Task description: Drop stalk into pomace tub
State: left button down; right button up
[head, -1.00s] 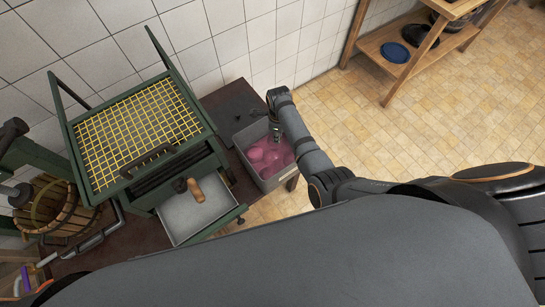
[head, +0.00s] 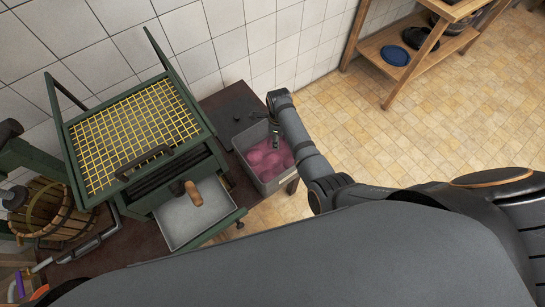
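The pomace tub (head: 248,137) is a grey rectangular bin with pink-purple pomace (head: 268,160) inside. It stands at the right end of the dark table. My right arm reaches in from the right. Its gripper (head: 276,137) points down over the tub, near the far rim. The fingers are small and dark here, so I cannot tell whether they are open or shut. I cannot make out a stalk in or near them. My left gripper is not in view.
A green-framed stand with a yellow mesh (head: 135,135) and a metal tray (head: 195,212) stands left of the tub. A slatted wooden basket (head: 48,210) is at far left. A wooden shelf (head: 420,60) stands at the upper right. Open tiled floor (head: 400,140) lies to the right.

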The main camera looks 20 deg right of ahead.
notch_tip(320, 180, up, 6)
jog(key=shift+r, duration=0.2)
dwell(0.6)
